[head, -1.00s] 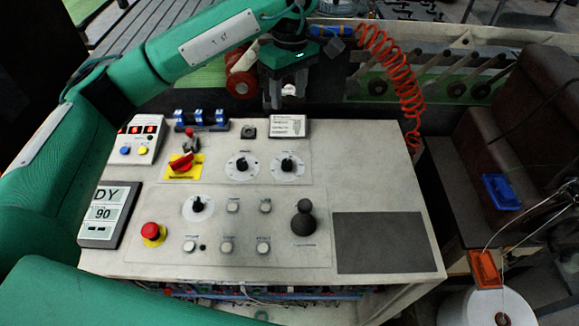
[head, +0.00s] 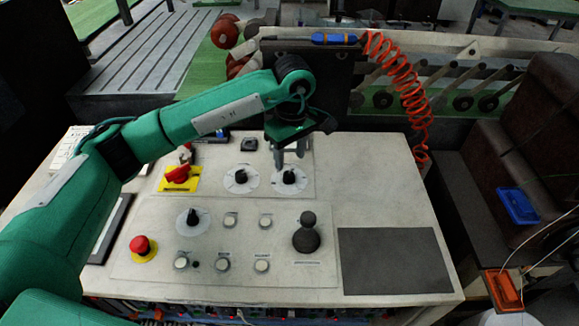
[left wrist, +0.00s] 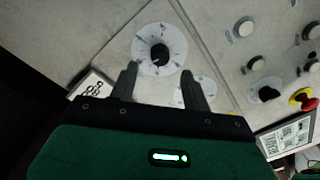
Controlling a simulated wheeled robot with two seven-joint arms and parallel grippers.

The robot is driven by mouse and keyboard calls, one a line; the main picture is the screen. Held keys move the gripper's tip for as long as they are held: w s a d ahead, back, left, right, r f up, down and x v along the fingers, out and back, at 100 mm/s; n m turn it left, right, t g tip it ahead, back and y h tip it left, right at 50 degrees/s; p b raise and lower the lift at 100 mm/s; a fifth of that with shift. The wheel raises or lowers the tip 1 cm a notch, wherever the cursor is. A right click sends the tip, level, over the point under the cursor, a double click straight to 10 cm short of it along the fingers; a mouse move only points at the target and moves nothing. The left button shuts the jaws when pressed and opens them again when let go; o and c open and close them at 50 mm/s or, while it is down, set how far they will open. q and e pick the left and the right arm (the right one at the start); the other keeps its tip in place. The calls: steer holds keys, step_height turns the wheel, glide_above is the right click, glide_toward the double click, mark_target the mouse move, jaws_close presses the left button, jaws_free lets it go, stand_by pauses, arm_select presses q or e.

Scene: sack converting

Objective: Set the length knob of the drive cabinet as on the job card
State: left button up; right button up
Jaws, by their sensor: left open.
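The drive cabinet's pale sloping panel (head: 380,190) carries two black knobs on white dials in its upper row, a right one (head: 289,177) and a left one (head: 241,177). Their labels are too small to read. My left gripper (head: 291,158) is open and empty, pointing down at the right knob. In the left wrist view that knob (left wrist: 159,54) lies between the open fingertips (left wrist: 158,75); I cannot tell whether they touch it. A printed card (left wrist: 92,84) lies beside the left finger, mostly hidden in the head view. My right gripper is out of view.
A black lever knob (head: 306,235), a red emergency button (head: 140,245), a red rotary switch (head: 178,174) and several push buttons stand on the panel. A third dial (head: 191,217) sits lower left. A dark mat (head: 395,262) lies at right. A red coiled hose (head: 405,85) hangs behind.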

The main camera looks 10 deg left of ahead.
mark_target(289, 174)
arm_select(q)
step_height(289, 174, down, 5)
steer(key=shift+s+p, duration=0.1)
steer(key=shift+p, duration=0.45)
steer(key=shift+f, duration=0.35)
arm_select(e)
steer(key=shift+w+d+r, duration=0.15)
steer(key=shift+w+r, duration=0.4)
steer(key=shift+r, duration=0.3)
